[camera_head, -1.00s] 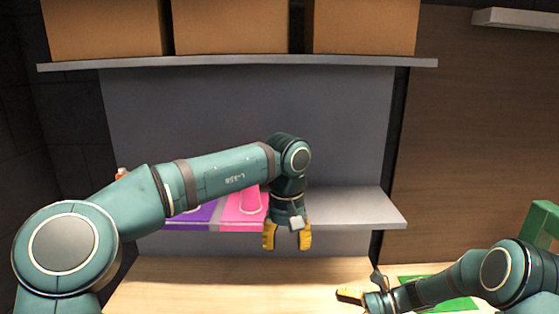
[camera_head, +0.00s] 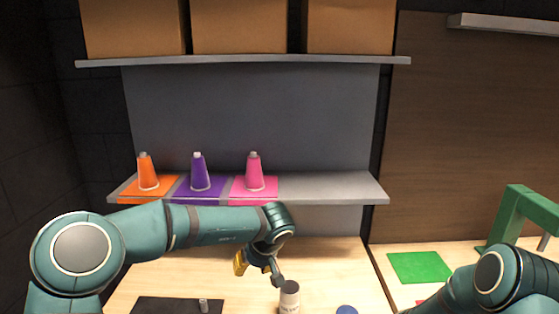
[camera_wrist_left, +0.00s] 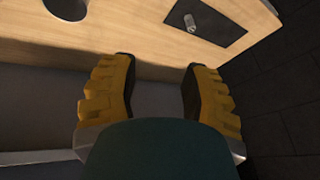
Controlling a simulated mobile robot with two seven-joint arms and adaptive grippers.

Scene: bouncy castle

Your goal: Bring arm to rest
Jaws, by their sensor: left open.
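My left gripper (camera_head: 256,264) is in front of and below the lower shelf, above the wooden table. It is tilted downward and its jaws are apart. In the left wrist view its two yellow fingers (camera_wrist_left: 158,72) stand wide apart with nothing between them. My left arm (camera_head: 190,226) reaches in from the left, below the shelf edge. My right arm (camera_head: 480,288) shows at the lower right; its gripper is outside the picture.
The table (camera_head: 335,262) holds a can (camera_head: 289,297), a blue disc (camera_head: 347,310) and a black mat (camera_head: 150,306). A green mat (camera_head: 420,266) and green arch (camera_head: 512,213) are right.

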